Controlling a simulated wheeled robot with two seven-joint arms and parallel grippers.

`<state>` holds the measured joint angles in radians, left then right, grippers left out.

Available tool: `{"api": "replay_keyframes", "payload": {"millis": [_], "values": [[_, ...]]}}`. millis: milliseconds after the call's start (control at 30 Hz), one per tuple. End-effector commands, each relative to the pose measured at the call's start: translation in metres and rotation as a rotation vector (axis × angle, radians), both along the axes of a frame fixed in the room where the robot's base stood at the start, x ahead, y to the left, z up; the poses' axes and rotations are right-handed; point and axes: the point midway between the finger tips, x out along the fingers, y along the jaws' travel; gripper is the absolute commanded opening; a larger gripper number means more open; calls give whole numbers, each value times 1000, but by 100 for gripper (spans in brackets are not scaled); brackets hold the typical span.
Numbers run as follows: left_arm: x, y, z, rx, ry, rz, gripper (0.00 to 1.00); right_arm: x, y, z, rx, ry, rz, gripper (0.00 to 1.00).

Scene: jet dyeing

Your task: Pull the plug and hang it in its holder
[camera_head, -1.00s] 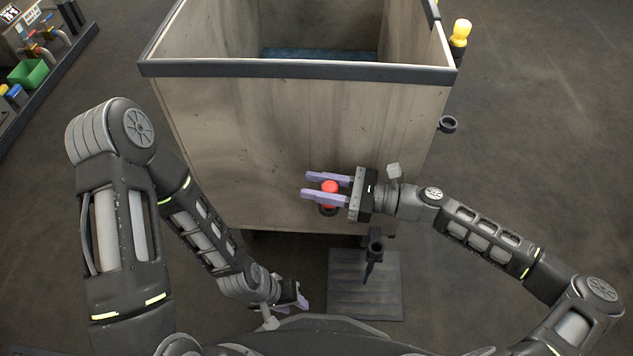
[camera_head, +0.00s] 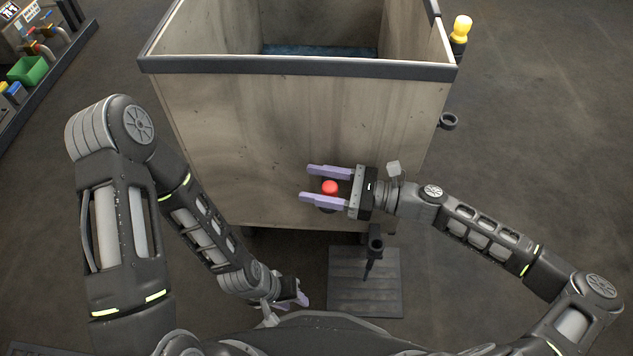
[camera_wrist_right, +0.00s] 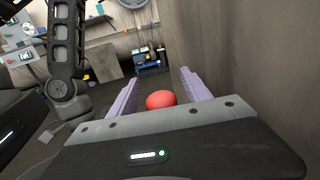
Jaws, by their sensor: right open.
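The red plug (camera_head: 330,187) sits low on the front wall of the large tub (camera_head: 290,140). My right gripper (camera_head: 305,184) is open, with one purple finger on either side of the plug and a gap showing. In the right wrist view the plug (camera_wrist_right: 160,100) shows as a red knob between the two spread fingers (camera_wrist_right: 160,85). My left gripper (camera_head: 303,298) hangs low near my base, and its jaws are too small and partly hidden to judge. A dark ring (camera_head: 448,121) sticks out from the tub's right side; I cannot tell if it is the holder.
A dark pipe (camera_head: 375,247) stands below the tub over a grey floor plate (camera_head: 365,285). A yellow-topped post (camera_head: 461,30) is at the tub's back right. A bench with a green bin (camera_head: 28,72) is at the far left. The floor to the right is clear.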

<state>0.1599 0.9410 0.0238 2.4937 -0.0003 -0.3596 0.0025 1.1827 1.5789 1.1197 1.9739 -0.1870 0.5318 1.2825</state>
Motion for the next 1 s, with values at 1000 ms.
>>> {"api": "replay_keyframes", "payload": {"millis": [1000], "values": [[-3,-3,13,-5,5,-8,36,-12,-77,0,0,0,0,57]]}}
